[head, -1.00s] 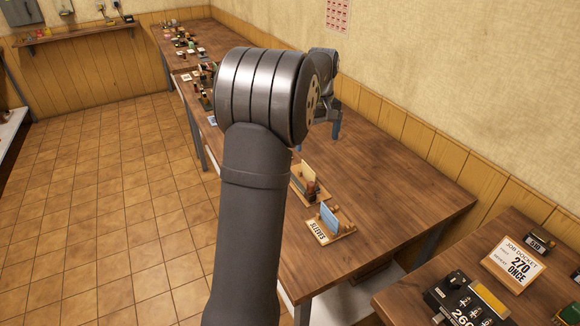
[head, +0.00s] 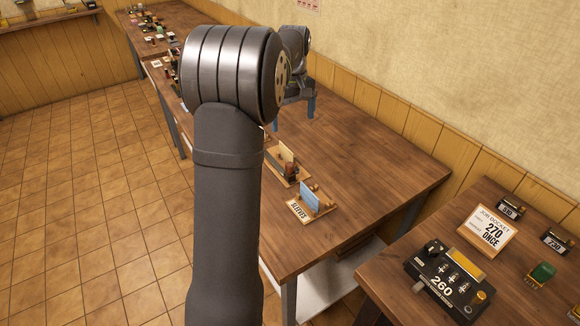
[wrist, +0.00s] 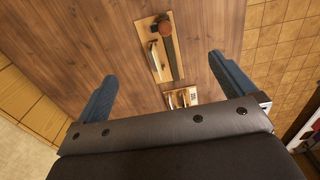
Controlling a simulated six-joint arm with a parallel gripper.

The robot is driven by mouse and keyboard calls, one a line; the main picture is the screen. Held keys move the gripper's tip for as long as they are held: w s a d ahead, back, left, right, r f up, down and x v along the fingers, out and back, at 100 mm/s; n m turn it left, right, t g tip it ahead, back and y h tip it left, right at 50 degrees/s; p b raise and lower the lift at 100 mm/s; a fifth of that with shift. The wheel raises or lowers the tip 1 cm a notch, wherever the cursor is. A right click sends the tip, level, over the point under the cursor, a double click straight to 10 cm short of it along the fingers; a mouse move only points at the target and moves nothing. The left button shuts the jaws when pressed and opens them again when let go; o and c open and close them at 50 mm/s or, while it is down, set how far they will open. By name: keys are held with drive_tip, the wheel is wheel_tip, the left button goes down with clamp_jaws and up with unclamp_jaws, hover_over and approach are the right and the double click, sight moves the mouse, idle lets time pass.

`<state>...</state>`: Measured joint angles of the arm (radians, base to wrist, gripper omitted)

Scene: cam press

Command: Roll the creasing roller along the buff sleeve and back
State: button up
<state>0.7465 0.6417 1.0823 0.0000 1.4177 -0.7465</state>
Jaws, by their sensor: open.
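A buff upright card (head: 286,152), which looks like the buff sleeve, stands on a small wooden stand on the middle table. A dark reddish-brown piece (head: 293,170) sits beside it; I cannot tell if it is the creasing roller. In the wrist view a wooden board (wrist: 143,40) carries a reddish-brown rounded piece (wrist: 164,29) and a dark strip (wrist: 174,62). My gripper (head: 294,113) is open and empty above the table, beyond the stands in the head view. Its two blue fingers are spread wide in the wrist view (wrist: 161,68), apart from the board.
A second stand with a blue card (head: 310,196) and a "SLEEVES" label (head: 299,210) is nearer the table's front edge. A right-hand table holds a black 260 box (head: 445,282) and a job docket sign (head: 487,229). The middle table's right side is bare.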

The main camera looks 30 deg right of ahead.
sight(290, 164)
idle(0.4)
drive_tip(key=shift+n, duration=0.4)
drive_tip(key=c, duration=0.7)
drive_tip(key=shift+a+n, duration=0.15)
drive_tip(key=shift+n, duration=0.35)
drive_tip(key=c, duration=0.4)
drive_tip(key=n, duration=0.3)
drive_tip(key=shift+a+f, duration=0.15)
drive_tip(key=shift+a, duration=0.05)
drive_tip(key=f+n, duration=0.1)
drive_tip(key=f, duration=0.5)
drive_tip(key=f+n, duration=0.1)
drive_tip(key=f, duration=0.4)
drive_tip(key=f+n, duration=0.2)
drive_tip(key=f, duration=0.4)
drive_tip(key=shift+a+f, duration=0.2)
drive_tip(key=shift+f, duration=0.15)
clamp_jaws()
